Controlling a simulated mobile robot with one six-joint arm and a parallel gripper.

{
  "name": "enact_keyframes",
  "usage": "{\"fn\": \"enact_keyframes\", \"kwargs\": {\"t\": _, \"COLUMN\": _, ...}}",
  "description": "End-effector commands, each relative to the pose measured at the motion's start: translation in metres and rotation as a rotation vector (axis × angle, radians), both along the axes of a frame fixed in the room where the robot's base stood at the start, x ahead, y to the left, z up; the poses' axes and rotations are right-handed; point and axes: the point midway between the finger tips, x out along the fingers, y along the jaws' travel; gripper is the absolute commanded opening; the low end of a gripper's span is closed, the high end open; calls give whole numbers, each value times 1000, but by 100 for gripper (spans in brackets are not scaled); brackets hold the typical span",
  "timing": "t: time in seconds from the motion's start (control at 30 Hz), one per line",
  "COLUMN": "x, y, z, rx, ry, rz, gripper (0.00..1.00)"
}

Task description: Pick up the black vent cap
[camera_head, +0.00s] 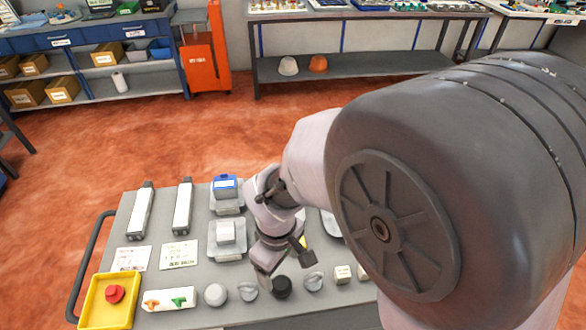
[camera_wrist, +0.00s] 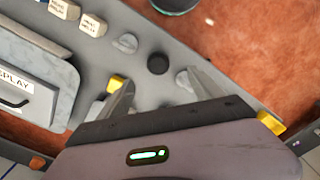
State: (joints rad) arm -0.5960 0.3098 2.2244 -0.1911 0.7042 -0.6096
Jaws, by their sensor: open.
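The black vent cap (camera_head: 282,287) sits near the front edge of the grey cart top, in a row of small parts. In the wrist view it is a dark round cap (camera_wrist: 158,64), fully visible, lying just beyond the space between my fingertips. My gripper (camera_wrist: 160,84) is open and empty, with one finger on each side of the cap's line. In the head view my gripper (camera_head: 268,272) points down just left of the cap and apart from it, as far as I can tell.
Grey knobs flank the cap, one on the left (camera_head: 248,290) and one on the right (camera_head: 313,281). A white dome (camera_head: 215,294) stands farther left. Small labelled blocks (camera_head: 343,273) stand right. A yellow tray (camera_head: 97,318) holds a red button (camera_head: 115,293).

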Motion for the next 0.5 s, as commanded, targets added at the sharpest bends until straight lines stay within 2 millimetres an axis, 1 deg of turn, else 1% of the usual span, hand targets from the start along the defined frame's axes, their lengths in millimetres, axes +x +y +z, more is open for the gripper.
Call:
{"fn": "enact_keyframes", "kwargs": {"t": 0.03, "x": 0, "y": -1, "z": -22, "rx": -2, "ry": 3, "rz": 0, "gripper": 76}}
{"fn": "enact_keyframes", "kwargs": {"t": 0.1, "x": 0, "y": -1, "z": -42, "rx": -2, "ry": 3, "rz": -4, "gripper": 76}}
{"fn": "enact_keyframes", "kwargs": {"t": 0.2, "x": 1, "y": -1, "z": -62, "rx": 0, "ry": 1, "rz": -3, "gripper": 76}}
{"fn": "enact_keyframes", "kwargs": {"t": 0.4, "x": 3, "y": 0, "z": -79, "rx": 1, "ry": 1, "rz": -6, "gripper": 76}}
{"fn": "enact_keyframes", "kwargs": {"t": 0.47, "x": 5, "y": 2, "z": -88, "rx": 1, "ry": 1, "rz": -6, "gripper": 76}}
{"fn": "enact_keyframes", "kwargs": {"t": 0.5, "x": 7, "y": 3, "z": -96, "rx": 1, "ry": 1, "rz": -6, "gripper": 76}}
